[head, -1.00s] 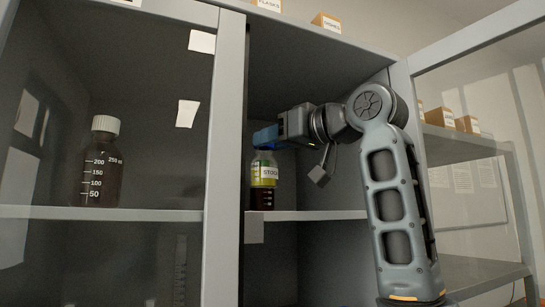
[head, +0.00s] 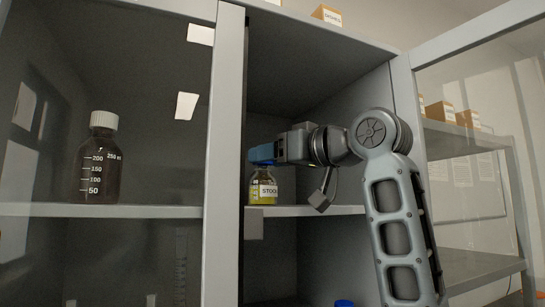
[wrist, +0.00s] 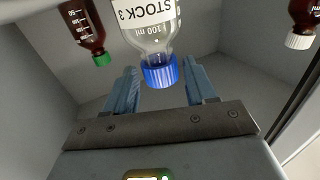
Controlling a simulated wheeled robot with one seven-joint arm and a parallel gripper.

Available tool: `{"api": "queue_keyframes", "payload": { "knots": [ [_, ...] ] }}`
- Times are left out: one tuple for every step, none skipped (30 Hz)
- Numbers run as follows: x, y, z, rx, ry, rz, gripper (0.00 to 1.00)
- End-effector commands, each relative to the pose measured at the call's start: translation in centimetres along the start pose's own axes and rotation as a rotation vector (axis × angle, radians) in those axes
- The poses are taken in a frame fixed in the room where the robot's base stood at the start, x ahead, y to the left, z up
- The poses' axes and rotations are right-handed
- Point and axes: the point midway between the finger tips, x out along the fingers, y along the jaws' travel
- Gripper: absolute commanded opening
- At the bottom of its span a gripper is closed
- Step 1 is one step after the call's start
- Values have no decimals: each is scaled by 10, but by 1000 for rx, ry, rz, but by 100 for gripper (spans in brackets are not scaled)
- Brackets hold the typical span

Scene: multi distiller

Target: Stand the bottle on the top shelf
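The bottle (head: 262,189) is clear with some yellow liquid and a white label reading STOCK 3. It stands upright on the cabinet's top shelf (head: 310,211), near the front edge by the middle post. In the wrist view the bottle (wrist: 152,38) appears upside down, its blue cap between my fingers. My gripper (head: 262,154) is level at the bottle's top and hides the cap in the head view. In the wrist view both fingers stand apart from the cap, with a narrow gap on each side.
A brown bottle with a white cap (head: 101,160) stands behind the left glass door. The wrist view shows a brown bottle with a green cap (wrist: 86,28) and a white-capped one (wrist: 302,22). A blue cap (head: 344,303) shows below. The right door (head: 402,90) is open.

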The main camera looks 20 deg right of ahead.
Motion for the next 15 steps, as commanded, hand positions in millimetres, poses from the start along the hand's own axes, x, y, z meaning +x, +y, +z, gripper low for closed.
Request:
{"api": "queue_keyframes", "payload": {
  "knots": [
    [0, 0, 0, 0, 0, 0, 60],
    [0, 0, 0, 0, 0, 0, 63],
    [0, 0, 0, 0, 0, 0, 63],
    [0, 0, 0, 0, 0, 0, 63],
    [0, 0, 0, 0, 0, 0, 63],
    [0, 0, 0, 0, 0, 0, 63],
    [0, 0, 0, 0, 0, 0, 63],
    [0, 0, 0, 0, 0, 0, 63],
    [0, 0, -1, 0, 0, 0, 63],
    [0, 0, -2, 0, 0, 0, 63],
    [0, 0, -4, 0, 0, 0, 63],
    [-3, 0, -2, 0, 1, 1, 63],
    [-6, 1, -1, 0, 1, 1, 63],
    [-10, 1, -1, 0, 1, 1, 63],
    [-16, 0, -1, 0, 3, 1, 63]
  ]
}}
